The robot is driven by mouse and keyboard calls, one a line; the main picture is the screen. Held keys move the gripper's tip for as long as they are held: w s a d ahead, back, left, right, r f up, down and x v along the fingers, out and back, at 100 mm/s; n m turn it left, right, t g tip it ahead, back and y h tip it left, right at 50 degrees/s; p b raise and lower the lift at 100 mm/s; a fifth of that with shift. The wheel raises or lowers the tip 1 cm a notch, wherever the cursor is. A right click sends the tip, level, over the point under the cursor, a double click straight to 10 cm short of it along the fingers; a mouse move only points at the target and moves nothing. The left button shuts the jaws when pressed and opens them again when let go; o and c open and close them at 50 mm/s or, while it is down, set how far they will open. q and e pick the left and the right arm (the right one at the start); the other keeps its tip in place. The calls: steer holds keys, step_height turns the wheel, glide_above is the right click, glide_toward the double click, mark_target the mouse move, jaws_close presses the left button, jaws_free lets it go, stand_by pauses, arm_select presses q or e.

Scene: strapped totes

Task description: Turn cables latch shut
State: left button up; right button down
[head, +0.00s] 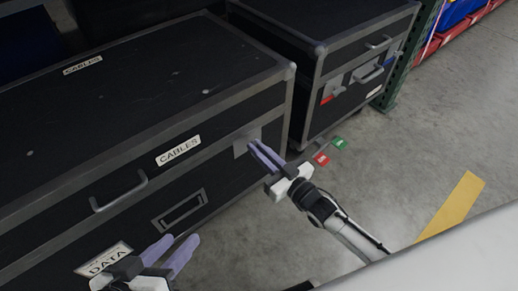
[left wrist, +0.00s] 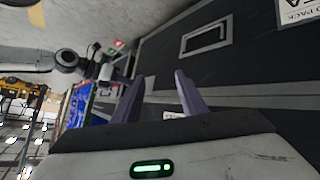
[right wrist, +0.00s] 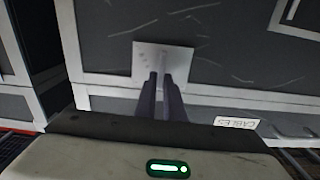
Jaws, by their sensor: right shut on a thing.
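The cables case (head: 120,110) is a large black case with grey edges and a white CABLES label (head: 178,150) on its front. Its latch plate (head: 240,149) is a pale metal square near the front's right end and also fills the middle of the right wrist view (right wrist: 150,50). My right gripper (head: 256,148) is at this plate, its fingers close together and shut on the latch part. The fingers (right wrist: 160,82) hide the gripped piece, so its angle cannot be told. My left gripper (head: 179,246) is open and empty in front of the case's lower front.
A second black case (head: 340,75) stands behind to the right, with red and blue marks. Small red (head: 321,159) and green (head: 339,142) tags show beside my right gripper. A handle (head: 120,195) projects from the cables case's front. Open concrete floor (head: 430,140) lies right.

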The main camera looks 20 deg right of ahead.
arm_select(q)
steer(key=shift+s+a+f+p, duration=0.1)
steer(key=shift+f+p, duration=0.1)
steer(key=shift+p, duration=0.1)
arm_select(e)
steer(key=shift+d+f+m, duration=0.1)
steer(key=shift+m, duration=0.5)
steer(key=shift+d+f+m+p, duration=0.15)
steer(key=shift+m+p, duration=0.25)
steer(key=shift+m, duration=0.7)
steer(key=shift+d+m, duration=0.1)
steer(key=shift+m, duration=0.8)
steer(key=m, duration=0.4)
steer(key=shift+d+f+m, duration=0.15)
steer(key=shift+f+m, duration=0.15)
steer(key=shift+f, duration=0.1)
arm_select(q)
steer(key=shift+d+r+b, duration=0.3)
steer(key=shift+r+b, duration=0.05)
steer(key=shift+b, duration=0.75)
arm_select(e)
steer(key=shift+w+f+m, duration=0.1)
steer(key=shift+f+m, duration=0.1)
steer(key=shift+m, duration=1.7)
steer(key=shift+f+m, duration=0.2)
steer(key=shift+m, duration=1.7)
arm_select(q)
steer(key=shift+r, duration=0.25)
